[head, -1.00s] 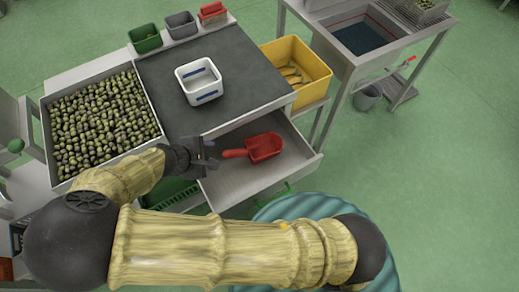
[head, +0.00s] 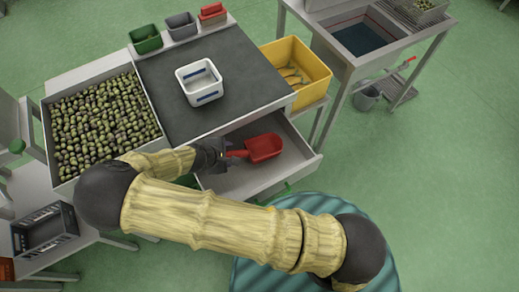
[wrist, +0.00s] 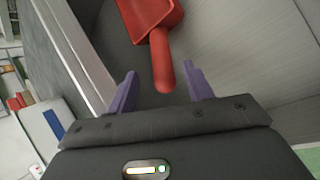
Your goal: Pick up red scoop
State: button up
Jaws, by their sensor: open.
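The red scoop (head: 264,147) lies in the open drawer (head: 300,160) below the dark worktop, its handle pointing left toward my gripper (head: 228,155). In the wrist view the scoop (wrist: 148,14) is at the top, with its handle (wrist: 161,62) reaching down toward the space between the two purple fingers. My gripper (wrist: 158,92) is open and empty, its fingers on either side of the handle's end. I cannot tell how far above the handle the fingers are.
A white bin (head: 199,81) stands on the worktop (head: 240,70) above the drawer. A crate of olives (head: 60,170) is at the left. A yellow bin (head: 310,68) stands at the right. The drawer's walls are close to my gripper. Open green floor (head: 440,190) lies to the right.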

aim_at(231, 154)
jog(key=shift+f, duration=0.1)
jog(key=shift+p+x, duration=0.45)
jog(key=shift+x, duration=2.15)
jog(key=shift+s, duration=0.1)
grip_shut()
